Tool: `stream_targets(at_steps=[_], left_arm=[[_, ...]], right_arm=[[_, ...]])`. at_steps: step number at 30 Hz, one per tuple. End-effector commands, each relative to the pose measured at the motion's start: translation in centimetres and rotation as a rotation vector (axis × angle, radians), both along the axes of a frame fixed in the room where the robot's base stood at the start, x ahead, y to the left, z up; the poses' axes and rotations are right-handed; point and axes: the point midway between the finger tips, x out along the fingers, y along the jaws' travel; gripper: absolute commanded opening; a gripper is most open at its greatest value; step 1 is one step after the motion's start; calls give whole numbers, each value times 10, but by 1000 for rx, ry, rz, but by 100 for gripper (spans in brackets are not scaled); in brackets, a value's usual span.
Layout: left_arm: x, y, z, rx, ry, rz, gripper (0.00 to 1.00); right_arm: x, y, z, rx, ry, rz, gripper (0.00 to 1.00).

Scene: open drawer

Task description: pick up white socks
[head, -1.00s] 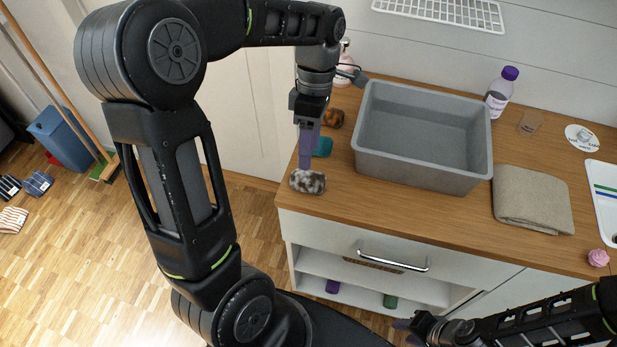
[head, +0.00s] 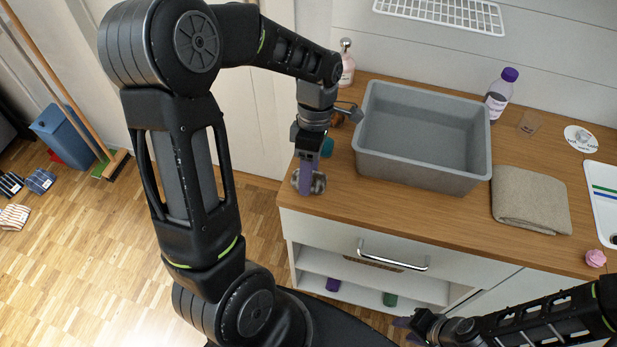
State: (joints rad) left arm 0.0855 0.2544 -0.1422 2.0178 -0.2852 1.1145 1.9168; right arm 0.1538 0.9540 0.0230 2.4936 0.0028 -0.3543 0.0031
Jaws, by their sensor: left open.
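A mottled grey-and-white bundle (head: 319,183), perhaps the rolled white socks, lies at the front left corner of the wooden counter (head: 420,205). My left gripper (head: 306,187) points down onto it with its purple fingers open. The fingers overlap the bundle in the picture and hide its middle; I cannot tell whether they touch it. A teal bundle (head: 327,146) lies just behind, and a brown one (head: 337,118) is mostly hidden by my gripper. My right gripper (head: 408,331) is low at the bottom, in front of the cabinet, its fingers apart and empty.
A grey bin (head: 424,178) stands right of the bundles. A beige folded towel (head: 531,198), a purple-capped bottle (head: 500,93) and a pink item (head: 596,258) are further right. A pump bottle (head: 346,68) stands behind my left gripper. Below is a white drawer with a metal handle (head: 393,262).

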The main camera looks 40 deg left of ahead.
Motion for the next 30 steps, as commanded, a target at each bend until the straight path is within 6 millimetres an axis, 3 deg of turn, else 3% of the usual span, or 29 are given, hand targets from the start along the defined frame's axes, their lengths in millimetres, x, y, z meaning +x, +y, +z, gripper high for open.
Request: stream_targets(at_steps=[16,30], left_arm=[[0,0,0,0,-1,0,55],[0,0,0,0,-1,0,17]], right_arm=[[0,0,0,0,0,0,36],[0,0,0,0,0,0,36]])
